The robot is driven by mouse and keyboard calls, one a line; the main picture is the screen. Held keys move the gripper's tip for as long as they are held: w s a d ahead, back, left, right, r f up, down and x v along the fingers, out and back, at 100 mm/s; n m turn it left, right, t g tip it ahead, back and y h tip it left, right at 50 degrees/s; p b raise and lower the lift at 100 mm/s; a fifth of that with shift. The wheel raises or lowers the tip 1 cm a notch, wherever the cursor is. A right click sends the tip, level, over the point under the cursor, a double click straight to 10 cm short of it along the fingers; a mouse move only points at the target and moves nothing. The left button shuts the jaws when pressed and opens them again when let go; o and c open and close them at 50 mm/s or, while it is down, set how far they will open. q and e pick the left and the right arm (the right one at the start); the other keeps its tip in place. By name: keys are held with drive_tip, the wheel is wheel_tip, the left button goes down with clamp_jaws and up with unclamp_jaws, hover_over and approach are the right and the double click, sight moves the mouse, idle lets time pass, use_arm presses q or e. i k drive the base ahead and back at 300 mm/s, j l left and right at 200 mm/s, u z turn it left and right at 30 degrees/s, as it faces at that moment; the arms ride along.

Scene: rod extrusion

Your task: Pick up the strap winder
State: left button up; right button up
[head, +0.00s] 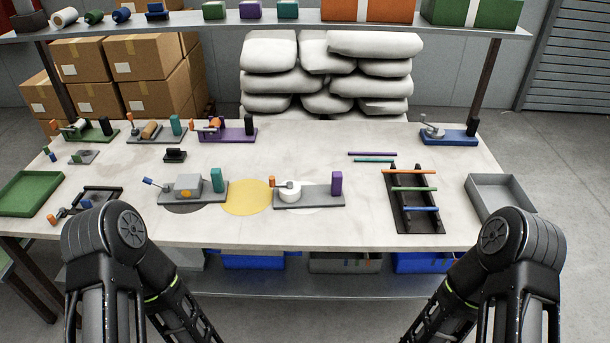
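Several small cranked devices stand on the table, and I cannot tell for certain which is the strap winder. At the front middle, a grey-based device with a white drum (290,194) has an orange-knobbed crank and a purple post. Left of it is a grey-based device with a grey housing (188,184), a blue-handled crank and a teal post. Along the back left stand a green-based device (92,134), a grey-based one with a tan roll (150,130) and a purple-based one (230,135). A blue-based device (450,137) stands at the back right. Both grippers are out of view.
A green tray (30,193) is at the left edge, a grey tray (500,194) at the right. A black rack (412,212) holds coloured rods; two loose rods (373,154) lie behind it. A black frame device (88,198) is front left. The table centre is clear; a shelf (300,26) spans above.

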sight(315, 196)
drive_tip(key=k+z, duration=0.1)
drive_tip(key=z, duration=0.3)
drive_tip(key=k+z, duration=0.15)
drive_tip(key=z, duration=0.3)
drive_tip(key=k+z, duration=0.1)
drive_tip(key=z, duration=0.3)
